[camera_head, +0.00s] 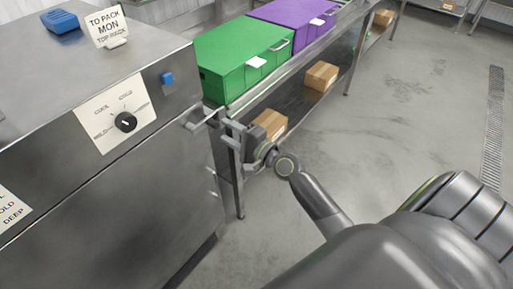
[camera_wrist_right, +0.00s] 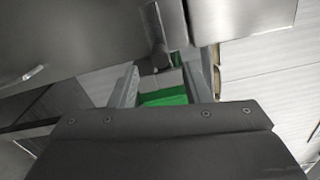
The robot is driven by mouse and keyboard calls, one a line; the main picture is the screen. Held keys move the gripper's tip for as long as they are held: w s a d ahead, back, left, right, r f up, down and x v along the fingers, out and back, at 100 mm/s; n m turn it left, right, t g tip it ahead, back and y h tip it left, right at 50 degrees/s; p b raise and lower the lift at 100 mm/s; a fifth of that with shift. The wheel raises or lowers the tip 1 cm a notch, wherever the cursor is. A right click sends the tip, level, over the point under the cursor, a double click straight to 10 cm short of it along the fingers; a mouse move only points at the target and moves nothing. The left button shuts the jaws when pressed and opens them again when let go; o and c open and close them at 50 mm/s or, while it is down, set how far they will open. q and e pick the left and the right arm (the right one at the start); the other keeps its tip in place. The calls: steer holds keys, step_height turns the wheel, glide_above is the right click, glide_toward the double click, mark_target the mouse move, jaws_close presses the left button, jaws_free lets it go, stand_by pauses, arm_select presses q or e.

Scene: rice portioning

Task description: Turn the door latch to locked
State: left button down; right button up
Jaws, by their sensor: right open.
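The steel cabinet (camera_head: 165,160) stands at the left of the head view, with a black dial (camera_head: 125,122) on a white plate. A small metal door latch (camera_head: 199,119) sticks out at the cabinet's right front edge. My right gripper (camera_head: 227,132) is open just to the right of the latch, apart from it as far as I can tell. In the right wrist view a grey lever-like part, which looks like the latch (camera_wrist_right: 158,50), shows ahead of and between the open fingers (camera_wrist_right: 165,78). Whether the latch is turned is too small to tell. My left gripper is not in view.
A green box (camera_head: 235,60) and a purple box (camera_head: 295,20) stand on a metal rack behind the gripper. Cardboard boxes (camera_head: 321,75) sit on its lower shelf. A sign (camera_head: 107,27) and a blue item (camera_head: 60,21) are on the cabinet top. The floor (camera_head: 410,110) at right is clear.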

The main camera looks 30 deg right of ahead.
steer(key=b+v, duration=0.1)
steer(key=v, duration=0.9)
steer(key=shift+b, duration=0.35)
